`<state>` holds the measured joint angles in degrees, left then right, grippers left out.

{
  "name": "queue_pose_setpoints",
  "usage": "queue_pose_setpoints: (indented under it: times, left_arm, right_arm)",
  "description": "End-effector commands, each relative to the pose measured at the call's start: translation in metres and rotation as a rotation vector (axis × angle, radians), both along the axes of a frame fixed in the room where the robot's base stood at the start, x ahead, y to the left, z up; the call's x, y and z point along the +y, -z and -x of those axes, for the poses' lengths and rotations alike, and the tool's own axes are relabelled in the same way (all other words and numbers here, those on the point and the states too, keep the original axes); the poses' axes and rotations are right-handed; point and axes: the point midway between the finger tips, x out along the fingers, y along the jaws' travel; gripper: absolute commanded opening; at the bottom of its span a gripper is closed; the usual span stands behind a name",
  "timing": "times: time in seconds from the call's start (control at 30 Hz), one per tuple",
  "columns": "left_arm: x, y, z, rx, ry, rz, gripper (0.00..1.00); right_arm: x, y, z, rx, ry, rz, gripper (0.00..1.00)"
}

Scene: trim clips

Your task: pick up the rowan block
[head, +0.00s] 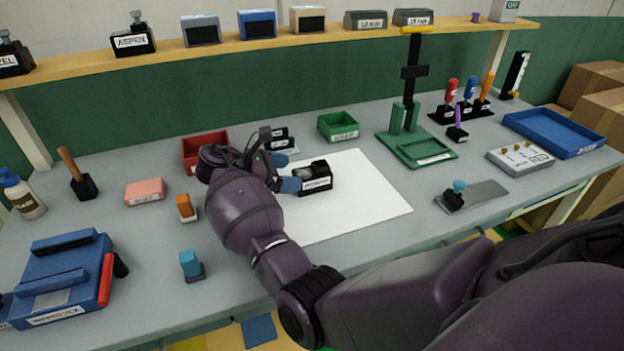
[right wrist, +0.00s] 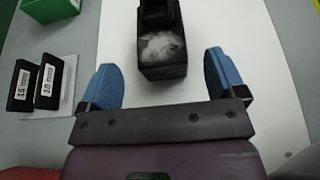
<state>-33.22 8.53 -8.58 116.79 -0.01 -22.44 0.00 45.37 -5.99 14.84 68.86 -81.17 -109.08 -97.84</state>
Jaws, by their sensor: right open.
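A black block (head: 318,181) with a white label stands on the white sheet; its lettering is too small to read, so I cannot confirm that it is the rowan block. In the right wrist view the block (right wrist: 163,72) has a pale grey, frosty patch on its near part and a raised dark part behind. My right gripper (head: 286,173) is open, its blue fingertips at the block's left end. In the wrist view the fingers (right wrist: 161,78) are apart on either side of the block's near end, with gaps to it. My left gripper is not in view.
The white sheet (head: 370,205) is otherwise clear. Two black labelled pieces (right wrist: 35,86) stand left of the gripper. A red bin (head: 203,145), green bin (head: 338,126) and green press stand (head: 416,150) are behind. An ASPEN block (head: 131,42) sits on the shelf.

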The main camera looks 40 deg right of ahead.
Motion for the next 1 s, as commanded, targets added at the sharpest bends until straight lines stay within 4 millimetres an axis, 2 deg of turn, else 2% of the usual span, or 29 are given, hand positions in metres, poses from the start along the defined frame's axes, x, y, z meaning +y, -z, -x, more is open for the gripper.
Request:
queue_pose_setpoints:
  times: [0.07,0.2,0.47,0.83,1.0]
  left_arm:
    - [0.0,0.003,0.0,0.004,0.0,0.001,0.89]
    - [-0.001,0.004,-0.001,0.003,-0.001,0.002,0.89]
    - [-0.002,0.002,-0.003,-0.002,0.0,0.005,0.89]
    - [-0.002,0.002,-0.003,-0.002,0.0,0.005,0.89]
    - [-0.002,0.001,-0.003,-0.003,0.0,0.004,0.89]
  right_arm:
    - [-0.01,0.01,0.005,0.003,0.003,0.0,0.89]
    - [-0.025,0.014,0.008,0.0,0.002,0.0,0.89]
    - [-0.028,0.014,0.008,0.0,0.001,-0.001,0.89]
    - [-0.028,0.014,0.008,0.0,0.001,0.0,0.34]
    - [-0.028,0.014,0.008,-0.001,0.0,0.0,0.32]
